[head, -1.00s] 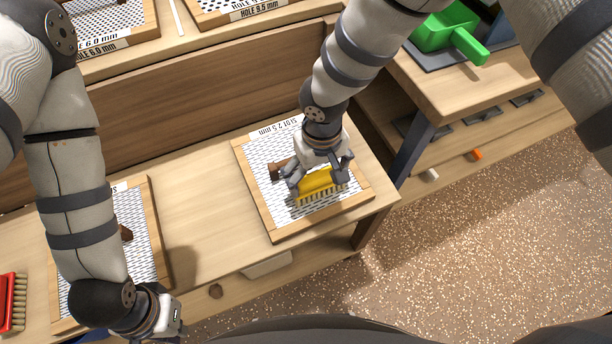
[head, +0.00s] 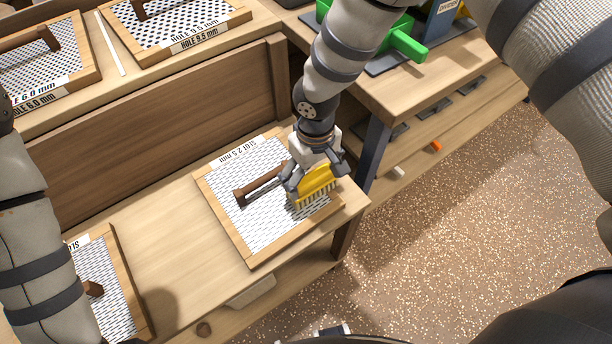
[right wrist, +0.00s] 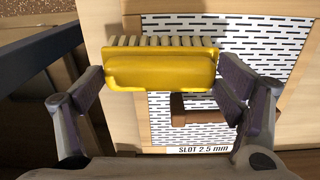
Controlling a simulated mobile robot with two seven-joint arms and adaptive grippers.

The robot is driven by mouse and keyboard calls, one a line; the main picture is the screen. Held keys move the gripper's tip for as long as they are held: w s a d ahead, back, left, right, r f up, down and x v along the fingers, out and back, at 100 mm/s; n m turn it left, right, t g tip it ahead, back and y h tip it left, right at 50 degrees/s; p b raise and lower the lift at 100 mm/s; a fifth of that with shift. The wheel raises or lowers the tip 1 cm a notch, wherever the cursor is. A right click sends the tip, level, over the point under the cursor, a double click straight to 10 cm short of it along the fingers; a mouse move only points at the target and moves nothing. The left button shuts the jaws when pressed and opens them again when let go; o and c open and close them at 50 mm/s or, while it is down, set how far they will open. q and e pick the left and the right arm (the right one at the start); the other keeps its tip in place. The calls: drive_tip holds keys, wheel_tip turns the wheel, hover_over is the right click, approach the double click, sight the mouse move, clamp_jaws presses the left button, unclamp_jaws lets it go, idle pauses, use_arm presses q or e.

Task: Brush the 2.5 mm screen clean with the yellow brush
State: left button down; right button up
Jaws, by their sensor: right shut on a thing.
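The 2.5 mm screen (head: 252,233) is a wood-framed slotted plate with a dark brown handle (head: 262,184), lying on the lower bench. The brush also shows between the fingers in the right wrist view (right wrist: 160,70). I cannot tell whether the bristles touch the plate. My left arm enters at the left; its gripper is out of frame.
Another slotted screen (head: 107,285) lies at the lower left. Screens of 6.0 mm (head: 40,65) and 9.5 mm (head: 180,25) sit on the raised shelf behind. A green scoop (head: 405,42) is at the upper right. Bare bench (head: 165,245) lies between the lower screens.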

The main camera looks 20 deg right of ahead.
drive_tip(key=shift+r+p, duration=0.4)
drive_tip(key=shift+r, duration=2.55)
drive_tip(key=shift+r, duration=0.15)
drive_tip(key=shift+r, duration=1.4)
